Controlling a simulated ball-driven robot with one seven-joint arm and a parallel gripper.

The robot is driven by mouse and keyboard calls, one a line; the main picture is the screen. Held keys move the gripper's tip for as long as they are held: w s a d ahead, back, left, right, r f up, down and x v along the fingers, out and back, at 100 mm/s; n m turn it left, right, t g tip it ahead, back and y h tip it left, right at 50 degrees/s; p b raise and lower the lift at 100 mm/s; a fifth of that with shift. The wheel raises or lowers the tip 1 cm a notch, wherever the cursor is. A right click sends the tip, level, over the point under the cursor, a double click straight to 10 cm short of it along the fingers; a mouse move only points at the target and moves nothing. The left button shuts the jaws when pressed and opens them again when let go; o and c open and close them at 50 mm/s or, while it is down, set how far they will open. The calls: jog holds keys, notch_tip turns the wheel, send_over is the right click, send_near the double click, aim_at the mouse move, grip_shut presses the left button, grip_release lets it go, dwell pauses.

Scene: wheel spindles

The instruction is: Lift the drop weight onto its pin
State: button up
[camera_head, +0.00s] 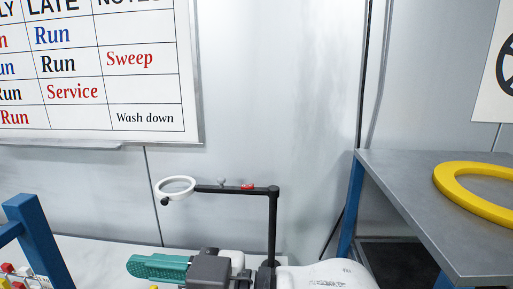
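No drop weight or pin can be made out with certainty in the head view. A flat yellow ring (476,188) lies on the grey table at the right, cut off by the picture's edge; I cannot tell whether it belongs to the task. What appears to be my gripper (137,265) is at the bottom, with a ridged teal finger pointing left from a dark grey body. Only one finger side shows clearly, so its opening and anything between the fingers are hidden. It is well left of the yellow ring and apart from it.
A black post (272,225) with a horizontal arm and a white ring head (176,188) rises behind my gripper. A grey table (400,195) with blue legs stands right. A blue frame (37,240) stands lower left, beside small red and yellow items. A whiteboard hangs behind.

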jog(key=w+d+f+m+t+h, duration=0.35)
jog(key=d+f, duration=0.25)
jog(key=f, duration=0.2)
jog(key=w+d+f+m+t+h, duration=0.25)
jog(key=d+f+m, duration=0.2)
jog(key=f, duration=0.25)
jog(key=s+d+f+m+h, duration=0.1)
jog(key=d+f+m+h, duration=0.35)
jog(key=d+f, duration=0.75)
jog(key=s+d+f+m+g+h, duration=0.1)
jog(key=s+d+f+m+h, duration=0.1)
jog(key=s+d+f+h, duration=0.35)
jog(key=s+d+f+m+g+h, duration=0.1)
jog(key=s+d+f+m+h, duration=0.15)
jog(key=s+d+f, duration=0.55)
jog(key=s+d+f+g+b, duration=0.3)
jog(key=s+f+g+b, duration=0.1)
jog(key=s+f+b, duration=0.4)
notch_tip(320, 180, down, 5)
jog(key=shift+d+r+m+b, duration=0.15)
jog(key=shift+m+b, duration=0.15)
jog(key=shift+b, duration=0.7)
